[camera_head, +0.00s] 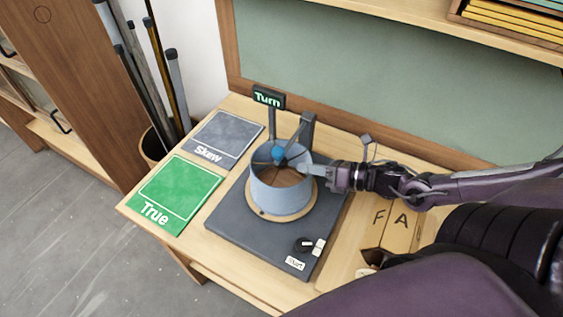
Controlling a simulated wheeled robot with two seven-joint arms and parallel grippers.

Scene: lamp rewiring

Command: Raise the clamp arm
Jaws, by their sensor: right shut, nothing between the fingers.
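A grey lampshade drum (282,195) stands on a round wooden disc (262,213) on a dark base plate (235,225). A dark post (309,130) rises behind the drum. A thin dark clamp arm (294,138) slants from near that post to a blue knob (278,153) over the drum's open top. My right gripper (305,169) comes in from the right, shut and empty, with its tips at the drum's right rim, just right of the knob. Whether the tips touch the rim or the arm I cannot tell. My left gripper is out of view.
A green "True" mat (178,192) and a grey "Skew" mat (222,138) lie left of the base. A "Turn" sign (268,97) stands behind. A black switch (304,245) sits on the base's front corner. A wooden box marked F A (392,225) is at right.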

